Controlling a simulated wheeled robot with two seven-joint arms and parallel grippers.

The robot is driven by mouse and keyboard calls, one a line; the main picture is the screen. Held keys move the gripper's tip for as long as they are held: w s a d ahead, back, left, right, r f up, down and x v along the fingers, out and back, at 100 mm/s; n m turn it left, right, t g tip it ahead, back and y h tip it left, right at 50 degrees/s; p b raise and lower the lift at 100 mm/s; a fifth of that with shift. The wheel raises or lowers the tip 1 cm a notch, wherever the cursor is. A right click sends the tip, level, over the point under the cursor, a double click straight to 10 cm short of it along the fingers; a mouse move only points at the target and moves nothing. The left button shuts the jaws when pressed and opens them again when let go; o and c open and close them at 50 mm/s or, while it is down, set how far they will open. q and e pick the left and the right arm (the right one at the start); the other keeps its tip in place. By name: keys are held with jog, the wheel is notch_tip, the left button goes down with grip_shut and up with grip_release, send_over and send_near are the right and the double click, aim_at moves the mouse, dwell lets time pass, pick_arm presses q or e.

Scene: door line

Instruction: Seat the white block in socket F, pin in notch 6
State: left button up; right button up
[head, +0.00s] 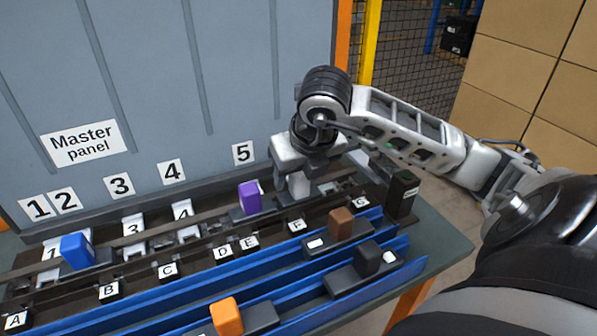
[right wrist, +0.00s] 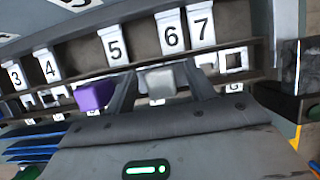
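The white block (head: 299,184) stands upright in the row above label F (head: 297,225), just below my right gripper (head: 300,168). In the right wrist view the white block (right wrist: 158,80) lies between the two fingers of the right gripper (right wrist: 160,84), with a visible gap on its right side, so the fingers look open around it. Label 6 (right wrist: 171,33) is behind it on the panel. The block's foot, its pin and the notch are hidden, so I cannot tell how deep it sits. My left gripper is not in view.
The purple block (head: 250,197) stands close left of the white one, and the blue block (head: 77,251) is far left. Brown (head: 341,223), dark grey (head: 367,257) and orange (head: 226,316) blocks are on the blue-railed front rows. A dark box (head: 402,194) stands at the right end.

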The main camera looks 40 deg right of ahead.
pick_arm(q)
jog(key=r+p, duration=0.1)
jog(key=p, duration=0.2)
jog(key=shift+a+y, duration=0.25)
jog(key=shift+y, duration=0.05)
pick_arm(e)
jog(key=v, duration=1.6)
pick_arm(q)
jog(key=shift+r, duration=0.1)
